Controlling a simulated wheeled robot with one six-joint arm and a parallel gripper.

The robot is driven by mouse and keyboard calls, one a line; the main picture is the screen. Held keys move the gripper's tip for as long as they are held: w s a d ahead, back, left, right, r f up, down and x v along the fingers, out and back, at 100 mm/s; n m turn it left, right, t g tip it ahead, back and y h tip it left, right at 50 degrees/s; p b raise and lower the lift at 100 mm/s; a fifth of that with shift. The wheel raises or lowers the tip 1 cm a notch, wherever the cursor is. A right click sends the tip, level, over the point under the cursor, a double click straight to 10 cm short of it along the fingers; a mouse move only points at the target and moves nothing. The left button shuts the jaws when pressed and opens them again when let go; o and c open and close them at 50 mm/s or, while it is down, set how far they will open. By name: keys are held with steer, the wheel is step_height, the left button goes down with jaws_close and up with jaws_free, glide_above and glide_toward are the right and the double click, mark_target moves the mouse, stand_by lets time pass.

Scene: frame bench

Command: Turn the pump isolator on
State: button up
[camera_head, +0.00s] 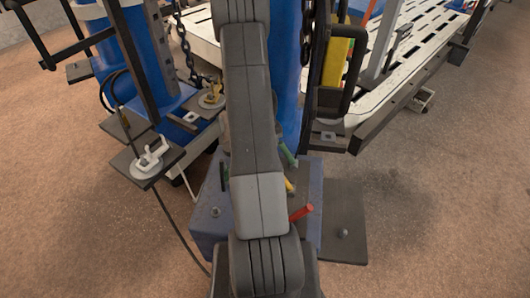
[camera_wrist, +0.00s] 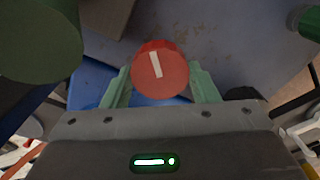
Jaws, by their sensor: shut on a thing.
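A round red knob (camera_wrist: 160,70) with a white line on its face, which I take to be the pump isolator, is in the wrist view. Its line stands nearly upright in the picture, its top leaning slightly left. My gripper (camera_wrist: 161,86) has its green fingers on the knob's left and right sides, shut on it. In the head view my arm covers the gripper and this knob. No on or off label is readable.
A blue-grey box (camera_head: 212,205) carries red (camera_head: 301,212) and green (camera_head: 288,155) handles beside my arm. A slatted white bench (camera_head: 420,50) is at the upper right. A white clamp (camera_head: 150,160) sits on a dark plate at left.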

steer(key=m+b, duration=0.1)
steer(key=m, duration=0.2)
steer(key=shift+b, duration=0.4)
steer(key=shift+m+b, duration=0.55)
steer(key=shift+m, duration=1.25)
steer(key=o, duration=1)
step_height(320, 180, up, 14)
steer(key=shift+p, duration=0.4)
steer(key=shift+f, duration=0.1)
